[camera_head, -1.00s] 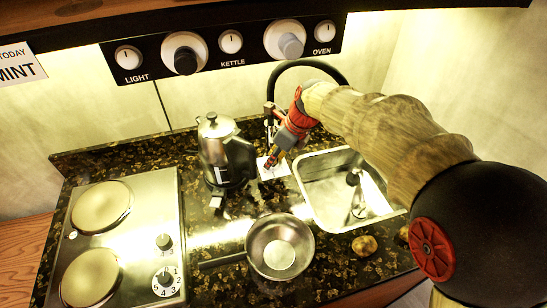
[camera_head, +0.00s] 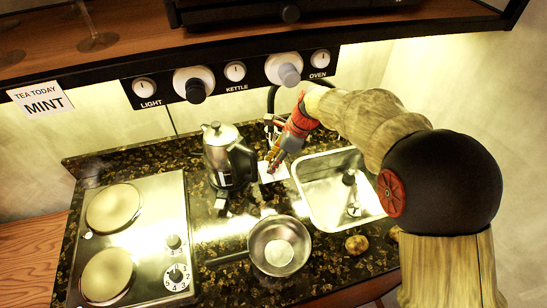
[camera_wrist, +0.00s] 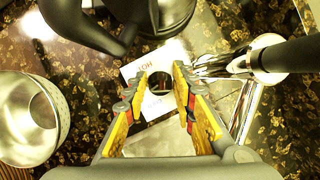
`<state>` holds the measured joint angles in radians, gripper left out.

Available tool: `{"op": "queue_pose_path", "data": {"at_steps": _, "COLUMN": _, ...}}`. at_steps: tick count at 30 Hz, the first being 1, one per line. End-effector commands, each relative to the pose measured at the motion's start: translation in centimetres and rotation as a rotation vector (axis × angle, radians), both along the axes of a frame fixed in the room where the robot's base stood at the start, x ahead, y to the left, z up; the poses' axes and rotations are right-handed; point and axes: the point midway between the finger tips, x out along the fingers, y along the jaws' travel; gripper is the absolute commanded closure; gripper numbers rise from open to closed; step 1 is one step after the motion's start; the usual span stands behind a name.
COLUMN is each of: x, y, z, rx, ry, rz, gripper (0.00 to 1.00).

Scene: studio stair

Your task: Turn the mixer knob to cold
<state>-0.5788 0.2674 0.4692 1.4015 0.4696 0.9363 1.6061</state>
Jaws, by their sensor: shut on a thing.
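The mixer knob (camera_wrist: 160,80) shows as a small dark round piece between my fingertips in the wrist view. It sits over a white card (camera_wrist: 141,58) on the counter, on which red lettering that appears to read HOT is visible. The knob's pointer is not clear. My gripper (camera_wrist: 161,84) is shut on the knob, one yellow-padded finger on each side. In the head view my gripper (camera_head: 273,161) points down at the card (camera_head: 279,173), between the kettle and the sink; the knob is hidden there by the fingers.
A steel kettle (camera_head: 219,158) stands close left of my gripper. The sink (camera_head: 318,203) and black-hosed tap (camera_wrist: 268,60) are close on its right. A pan (camera_head: 254,235), a potato (camera_head: 356,244) and a two-plate hob (camera_head: 180,215) are nearer. A knob panel (camera_head: 214,78) hangs above.

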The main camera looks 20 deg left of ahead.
Motion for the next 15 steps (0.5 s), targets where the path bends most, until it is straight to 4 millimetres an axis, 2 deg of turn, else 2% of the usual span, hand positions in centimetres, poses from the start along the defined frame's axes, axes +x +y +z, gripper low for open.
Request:
{"op": "queue_pose_path", "data": {"at_steps": 8, "x": 0.04, "y": -0.01, "z": -0.07, "rx": 0.0, "ry": -0.001, "rz": 0.002, "gripper": 0.99}}
{"op": "queue_pose_path", "data": {"at_steps": 9, "x": 0.04, "y": -0.01, "z": -0.07, "rx": 0.0, "ry": 0.0, "rz": 0.001, "gripper": 0.73}}
{"op": "queue_pose_path", "data": {"at_steps": 15, "x": 0.03, "y": -0.01, "z": -0.06, "rx": 0.0, "ry": 0.0, "rz": 0.001, "gripper": 0.61}}
